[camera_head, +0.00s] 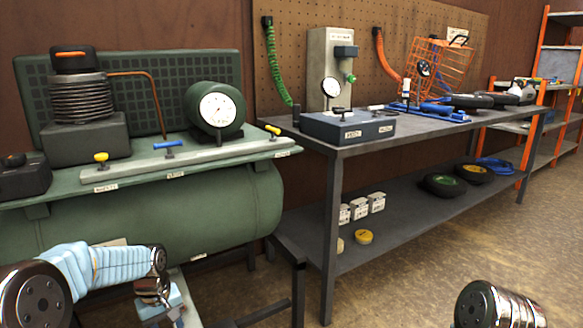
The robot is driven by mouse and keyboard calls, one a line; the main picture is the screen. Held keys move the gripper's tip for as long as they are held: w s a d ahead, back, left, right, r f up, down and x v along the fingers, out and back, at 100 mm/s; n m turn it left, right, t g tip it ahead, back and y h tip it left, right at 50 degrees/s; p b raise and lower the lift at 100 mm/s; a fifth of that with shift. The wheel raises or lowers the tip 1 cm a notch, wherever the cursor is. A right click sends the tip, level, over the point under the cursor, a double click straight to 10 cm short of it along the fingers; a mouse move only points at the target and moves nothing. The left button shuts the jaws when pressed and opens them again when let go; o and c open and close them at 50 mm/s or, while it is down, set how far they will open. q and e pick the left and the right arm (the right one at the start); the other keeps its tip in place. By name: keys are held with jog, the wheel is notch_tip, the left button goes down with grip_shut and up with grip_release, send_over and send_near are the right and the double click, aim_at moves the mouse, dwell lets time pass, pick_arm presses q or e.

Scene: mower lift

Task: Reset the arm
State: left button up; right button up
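My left arm (95,268), light blue with polished metal joints, comes in at the lower left in front of the green compressor tank. Its far end (155,288) hangs low near the tank's underside. The gripper fingers there are not clearly distinguishable, so I cannot tell whether they are open or shut. A metal joint of my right arm (495,305) shows at the bottom right edge. My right gripper is out of the picture.
The green compressor (160,220) fills the left, with a round gauge (217,109), yellow-handled valves and a blue-handled valve on top. Open floor (430,255) lies in front.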

pick_arm(q)
jog(key=s+d+f+m+h+p, duration=0.1)
jog(key=s+d+f+m, duration=0.1)
jog(key=s+d+f, duration=0.45)
jog(key=s+d+f+m+h+p, duration=0.1)
jog(key=d+f, duration=0.2)
jog(key=f, duration=0.6)
jog(key=s+d+f+m+p, duration=0.1)
jog(key=s+d+f, duration=0.2)
jog(key=s, duration=0.4)
jog(key=s+d+f+m+h, duration=0.1)
jog(key=s+d+f, duration=0.2)
jog(key=s+d, duration=0.2)
jog(key=shift+s+t+h+p, duration=0.3)
jog(key=shift+s+p, duration=0.1)
jog(key=shift+s, duration=0.85)
